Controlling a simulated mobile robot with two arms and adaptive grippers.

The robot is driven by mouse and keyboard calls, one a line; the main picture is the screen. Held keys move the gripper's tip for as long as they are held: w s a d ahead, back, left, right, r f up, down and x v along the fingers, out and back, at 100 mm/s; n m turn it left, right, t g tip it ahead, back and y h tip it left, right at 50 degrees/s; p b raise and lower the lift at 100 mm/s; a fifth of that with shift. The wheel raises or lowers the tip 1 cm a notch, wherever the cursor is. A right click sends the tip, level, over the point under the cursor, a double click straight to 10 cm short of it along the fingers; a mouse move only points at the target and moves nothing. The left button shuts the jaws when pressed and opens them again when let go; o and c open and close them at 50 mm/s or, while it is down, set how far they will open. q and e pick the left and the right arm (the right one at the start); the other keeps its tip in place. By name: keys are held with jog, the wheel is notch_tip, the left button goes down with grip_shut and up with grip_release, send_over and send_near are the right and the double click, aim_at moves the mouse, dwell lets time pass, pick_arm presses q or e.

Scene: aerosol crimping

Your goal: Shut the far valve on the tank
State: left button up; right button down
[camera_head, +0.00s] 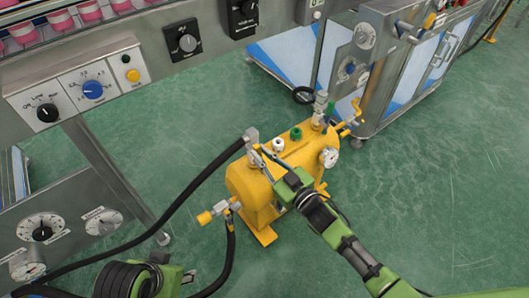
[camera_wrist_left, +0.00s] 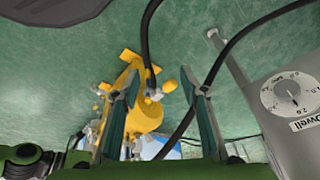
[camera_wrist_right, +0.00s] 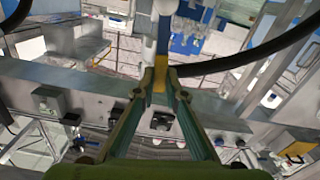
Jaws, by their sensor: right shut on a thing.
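The yellow tank (camera_head: 250,190) stands on the green floor in the middle of the head view. One yellow-handled valve (camera_head: 206,217) sits at its near left end; another (camera_head: 356,108) is at its far right end. My right gripper (camera_head: 257,153) reaches over the tank top beside a grey hose fitting (camera_head: 251,134). In the right wrist view its fingers close on a narrow yellow piece (camera_wrist_right: 160,94), which looks like a handle; its link to the tank is hidden there. My left gripper (camera_wrist_left: 165,95) is open and empty, with the tank (camera_wrist_left: 143,112) beyond its fingers.
Black hoses (camera_head: 190,192) run from the tank to the lower left. A steel panel with knobs (camera_head: 85,80) is at upper left. A steel cabinet (camera_head: 385,70) stands behind the tank. A round gauge (camera_head: 329,157) is on the tank. The floor to the right is clear.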

pick_arm(q)
jog(key=w+d+r+t+h+b, duration=0.1)
jog(key=w+d+r+t+b, duration=0.2)
jog(key=w, duration=0.4)
jog(key=w+d+r+t+h+b, duration=0.1)
jog(key=w+r+t+b, duration=0.1)
jog(key=w+t, duration=0.3)
jog(key=w+d+r+t+h+b, duration=0.1)
jog(key=w+d+r+t, duration=0.1)
jog(key=r, duration=0.5)
jog(key=w+d+r+t+h+b, duration=0.1)
jog(key=w+r+t, duration=0.3)
jog(key=r, duration=0.4)
jog(key=shift+w+d+r+m+t+h+b, duration=0.35)
jog(key=shift+t+b, duration=0.25)
jog(key=shift+t, duration=0.2)
pick_arm(e)
jog(key=shift+s+a+f+n, duration=0.9)
jog(key=shift+f+n, duration=0.6)
jog(key=shift+n, duration=1.25)
jog(key=shift+s+a+f+n, duration=0.6)
jog(key=shift+a+f+n, duration=0.7)
jog(key=shift+n, duration=1.4)
jog(key=shift+s+a+f+n, duration=0.8)
jog(key=shift+f+n, duration=0.9)
jog(key=shift+n, duration=1.05)
